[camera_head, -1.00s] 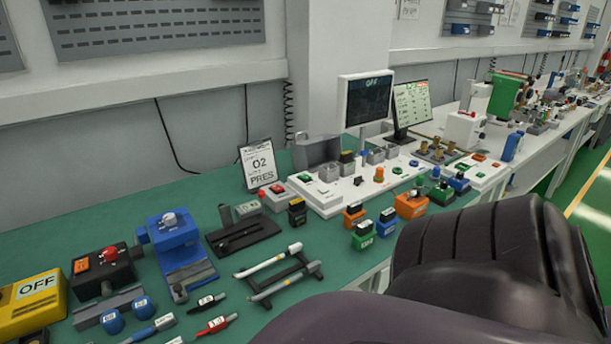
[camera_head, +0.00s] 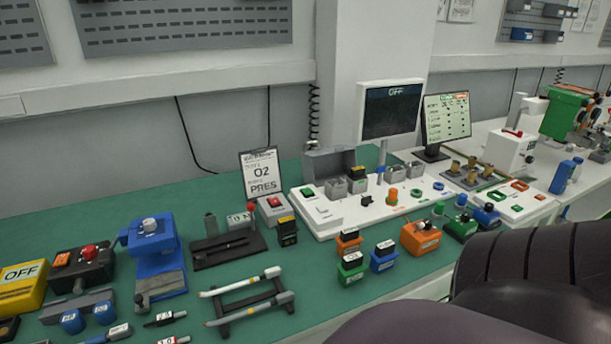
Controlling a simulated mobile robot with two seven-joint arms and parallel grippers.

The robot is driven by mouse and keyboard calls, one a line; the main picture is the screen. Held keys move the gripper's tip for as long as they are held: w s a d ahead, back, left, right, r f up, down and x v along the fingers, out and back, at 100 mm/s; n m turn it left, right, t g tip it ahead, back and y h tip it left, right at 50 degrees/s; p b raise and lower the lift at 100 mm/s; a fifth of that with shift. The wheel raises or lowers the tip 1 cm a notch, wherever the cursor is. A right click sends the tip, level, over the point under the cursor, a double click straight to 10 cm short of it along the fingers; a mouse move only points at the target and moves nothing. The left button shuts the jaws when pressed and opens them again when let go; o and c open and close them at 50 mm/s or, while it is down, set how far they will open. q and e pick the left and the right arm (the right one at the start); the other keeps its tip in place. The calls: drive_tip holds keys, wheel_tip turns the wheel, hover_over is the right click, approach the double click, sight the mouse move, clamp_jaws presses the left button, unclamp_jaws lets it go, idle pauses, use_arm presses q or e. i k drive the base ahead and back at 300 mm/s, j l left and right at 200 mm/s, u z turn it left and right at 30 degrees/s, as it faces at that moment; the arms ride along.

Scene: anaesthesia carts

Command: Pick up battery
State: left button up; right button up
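No gripper shows in the camera_head view; a dark arm link of mine fills the lower right corner. Nothing in view is clearly readable as the battery.
A pen rack (camera_head: 250,305) and a blue device (camera_head: 155,258) are to the left. Bare green bench top lies in front of the blocks.

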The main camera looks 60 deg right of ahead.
sight(286, 228)
drive_tip(key=k+l, duration=0.15)
drive_tip(key=l, duration=0.15)
drive_tip(key=k+l, duration=0.1)
drive_tip(key=l, duration=0.2)
drive_tip(key=k+l, duration=0.15)
drive_tip(key=l, duration=0.15)
drive_tip(key=k+l, duration=0.1)
drive_tip(key=l, duration=0.25)
